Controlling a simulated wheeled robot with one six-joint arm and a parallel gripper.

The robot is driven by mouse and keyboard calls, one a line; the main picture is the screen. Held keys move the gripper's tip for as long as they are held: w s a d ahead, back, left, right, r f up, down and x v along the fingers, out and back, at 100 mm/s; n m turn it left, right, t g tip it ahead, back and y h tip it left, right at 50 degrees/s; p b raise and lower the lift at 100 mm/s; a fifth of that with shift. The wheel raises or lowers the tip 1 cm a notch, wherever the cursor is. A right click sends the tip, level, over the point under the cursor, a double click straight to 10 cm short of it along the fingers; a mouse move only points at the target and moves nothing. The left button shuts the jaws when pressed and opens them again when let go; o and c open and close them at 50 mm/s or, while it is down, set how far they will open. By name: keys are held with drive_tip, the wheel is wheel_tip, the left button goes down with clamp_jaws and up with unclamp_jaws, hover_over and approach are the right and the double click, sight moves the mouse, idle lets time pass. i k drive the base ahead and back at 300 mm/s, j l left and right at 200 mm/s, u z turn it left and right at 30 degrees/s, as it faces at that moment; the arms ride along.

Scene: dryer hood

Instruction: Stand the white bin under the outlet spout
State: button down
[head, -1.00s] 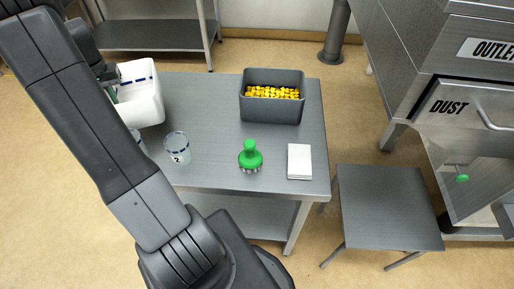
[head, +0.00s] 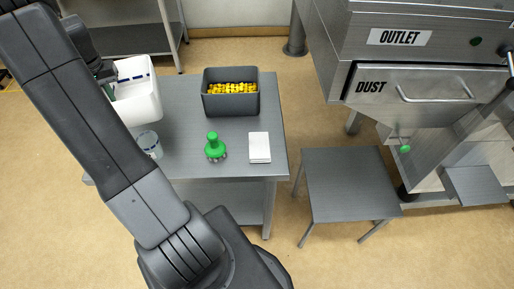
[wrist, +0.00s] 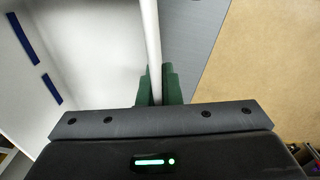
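My gripper (head: 108,84) is at the bin's left side, partly hidden by my arm. In the wrist view the green fingers of my gripper (wrist: 158,88) sit on both sides of the bin's thin white wall (wrist: 151,45). The bin looks upright and open at the top. On the right, below the OUTLET label (head: 400,37) and the DUST drawer (head: 425,88), a metal part with a green knob (head: 405,149) hangs; I cannot tell if it is the spout.

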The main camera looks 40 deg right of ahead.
sight(359, 178)
drive_tip(key=k+l+z, duration=0.25)
drive_tip(key=k+l, duration=0.6)
